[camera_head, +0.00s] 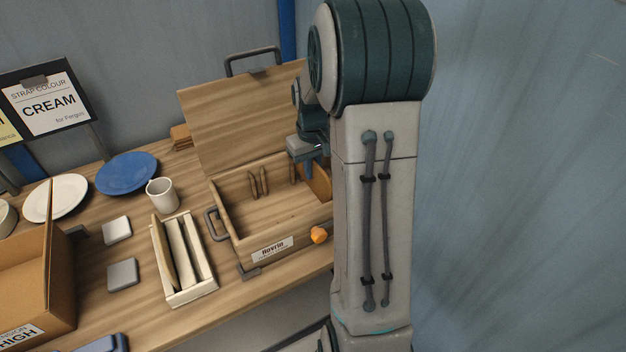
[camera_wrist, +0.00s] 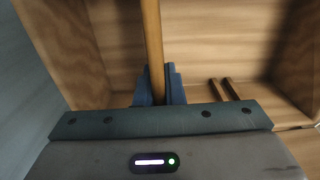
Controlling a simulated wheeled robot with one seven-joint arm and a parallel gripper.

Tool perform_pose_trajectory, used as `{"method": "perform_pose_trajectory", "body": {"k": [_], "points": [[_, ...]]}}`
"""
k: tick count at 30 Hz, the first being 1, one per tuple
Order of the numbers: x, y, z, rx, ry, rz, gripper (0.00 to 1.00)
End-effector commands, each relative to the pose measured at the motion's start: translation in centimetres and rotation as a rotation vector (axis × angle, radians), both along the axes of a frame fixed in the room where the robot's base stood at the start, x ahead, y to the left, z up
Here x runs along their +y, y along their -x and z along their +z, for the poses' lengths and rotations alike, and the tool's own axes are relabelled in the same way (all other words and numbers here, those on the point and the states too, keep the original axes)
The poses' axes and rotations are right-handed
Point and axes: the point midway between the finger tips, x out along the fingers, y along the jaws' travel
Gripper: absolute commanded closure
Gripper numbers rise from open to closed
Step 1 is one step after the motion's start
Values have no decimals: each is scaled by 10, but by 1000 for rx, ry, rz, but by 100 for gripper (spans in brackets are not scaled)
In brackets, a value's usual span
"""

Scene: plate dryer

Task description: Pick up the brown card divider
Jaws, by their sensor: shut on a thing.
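The brown card divider (camera_head: 319,182) stands upright at the right side of an open wooden box (camera_head: 228,206), partly hidden by my arm. In the wrist view the divider (camera_wrist: 152,45) is seen edge-on as a thin tan strip. My gripper (camera_wrist: 157,88) is shut on it, with a blue finger on each side. In the head view my gripper (camera_head: 316,150) is above the box's right part, and its fingertips are hard to make out. The divider's lower edge is hidden, so I cannot tell whether it touches the box floor.
Wooden pegs (camera_head: 257,184) stand along the box's back wall, below its raised lid (camera_head: 240,115). An orange knob (camera_head: 319,235) is at the front. A slotted cream rack (camera_head: 185,298), white mug (camera_head: 162,195), blue plate (camera_head: 127,173) and cardboard box (camera_head: 30,275) are to the left.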

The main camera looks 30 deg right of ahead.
Motion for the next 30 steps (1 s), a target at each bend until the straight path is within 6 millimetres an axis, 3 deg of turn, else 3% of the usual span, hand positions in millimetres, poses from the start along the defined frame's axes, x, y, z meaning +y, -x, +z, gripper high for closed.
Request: {"method": "perform_pose_trajectory", "body": {"k": [15,21,30], "points": [[0,0,100,-2,1,1,100],[0,0,121,0,1,0,100],[0,1,124,2,0,0,100]]}}
